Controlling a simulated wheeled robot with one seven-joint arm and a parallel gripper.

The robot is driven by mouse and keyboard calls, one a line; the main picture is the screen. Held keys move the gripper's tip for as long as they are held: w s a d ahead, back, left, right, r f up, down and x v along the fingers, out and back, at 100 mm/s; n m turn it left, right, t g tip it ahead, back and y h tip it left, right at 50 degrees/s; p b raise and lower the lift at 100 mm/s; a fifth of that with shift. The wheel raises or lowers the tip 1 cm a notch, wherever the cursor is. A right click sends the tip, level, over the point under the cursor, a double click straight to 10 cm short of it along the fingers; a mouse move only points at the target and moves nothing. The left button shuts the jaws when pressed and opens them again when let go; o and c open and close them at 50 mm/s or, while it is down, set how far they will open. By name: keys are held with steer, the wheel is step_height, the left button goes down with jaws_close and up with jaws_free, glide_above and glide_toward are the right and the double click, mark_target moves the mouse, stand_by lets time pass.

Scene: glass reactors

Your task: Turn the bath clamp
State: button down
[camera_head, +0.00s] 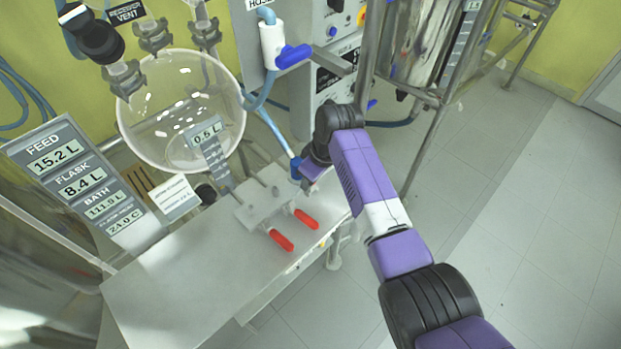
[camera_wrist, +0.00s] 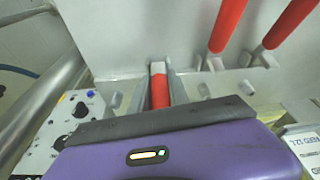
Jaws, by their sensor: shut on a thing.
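In the wrist view the fingers of my gripper (camera_wrist: 159,77) are shut on a short red-and-grey piece, which I take to be the bath clamp (camera_wrist: 159,94). It stands at the grey metal bracket, and its lower part is hidden behind my gripper's body. Two long red handles (camera_wrist: 228,24) (camera_wrist: 290,22) stand to the right, apart from the fingers. In the head view two red handles (camera_head: 281,240) (camera_head: 306,219) lie at the front of the grey clamp block (camera_head: 262,200). My gripper (camera_head: 303,182) is at this block's right end, and the held piece is hidden there.
A round glass flask (camera_head: 180,125) hangs behind the bench (camera_head: 175,285). A display panel (camera_head: 80,185) stands at left. A blue-handled valve (camera_head: 290,55) and a metal frame (camera_head: 425,95) are close to my arm. Open floor (camera_head: 530,220) lies at right.

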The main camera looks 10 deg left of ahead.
steer(key=shift+s+f, duration=0.15)
steer(key=c, duration=1.3)
jaws_free()
steer(key=shift+a, duration=0.1)
steer(key=shift+v, duration=3.95)
